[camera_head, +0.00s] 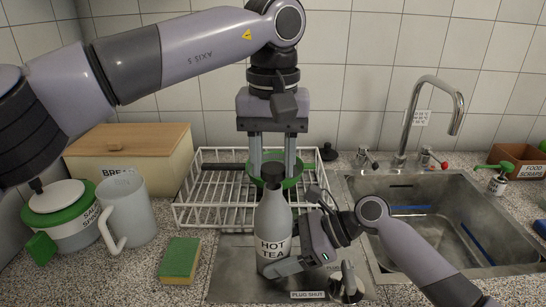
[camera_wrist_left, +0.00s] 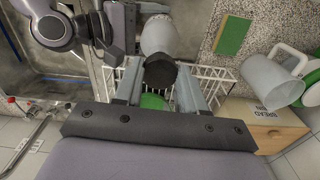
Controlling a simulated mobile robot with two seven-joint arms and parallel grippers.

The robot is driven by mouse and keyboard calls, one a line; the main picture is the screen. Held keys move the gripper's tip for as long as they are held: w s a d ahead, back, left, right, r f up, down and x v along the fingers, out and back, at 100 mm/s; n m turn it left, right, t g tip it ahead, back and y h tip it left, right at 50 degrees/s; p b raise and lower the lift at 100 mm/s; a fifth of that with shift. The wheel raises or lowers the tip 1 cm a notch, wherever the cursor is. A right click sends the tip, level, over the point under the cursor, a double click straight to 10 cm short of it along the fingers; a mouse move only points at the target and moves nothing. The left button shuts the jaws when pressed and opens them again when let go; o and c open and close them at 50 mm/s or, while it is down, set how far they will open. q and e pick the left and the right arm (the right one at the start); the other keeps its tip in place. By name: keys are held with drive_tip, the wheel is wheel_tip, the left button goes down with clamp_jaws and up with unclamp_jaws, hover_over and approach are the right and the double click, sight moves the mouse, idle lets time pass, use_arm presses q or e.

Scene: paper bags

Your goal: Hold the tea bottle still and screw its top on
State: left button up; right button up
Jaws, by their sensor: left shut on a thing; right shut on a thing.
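The tea bottle (camera_head: 272,228), grey-white and labelled HOT TEA, stands upright on the sink's metal drainboard. Its black top (camera_head: 272,171) is at the bottle's mouth, in line with the neck; I cannot tell how tightly it sits. My left gripper (camera_head: 273,177) points down from above and is shut on the top, one finger on each side. In the left wrist view the top (camera_wrist_left: 160,71) lies between the fingers, with the bottle (camera_wrist_left: 158,35) beyond it. My right gripper (camera_head: 290,255) comes from the right and is shut on the bottle's lower body, partly covering it.
A white wire rack (camera_head: 205,215) with a green item (camera_head: 290,182) stands just behind the bottle. A green-yellow sponge (camera_head: 180,260), white jug (camera_head: 125,210), lidded pot (camera_head: 62,225) and bread box (camera_head: 150,150) are left. The sink (camera_head: 440,210) and tap (camera_head: 408,130) are right.

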sight(274, 168)
use_arm(q)
drive_tip(key=shift+f, duration=1.5)
idle(0.3)
drive_tip(key=o, duration=1.1)
drive_tip(key=n, duration=0.8)
drive_tip(key=shift+d, duration=0.1)
drive_tip(key=n, duration=0.4)
drive_tip(key=shift+n, duration=0.3)
drive_tip(key=n, duration=0.3)
drive_tip(key=shift+w, duration=0.1)
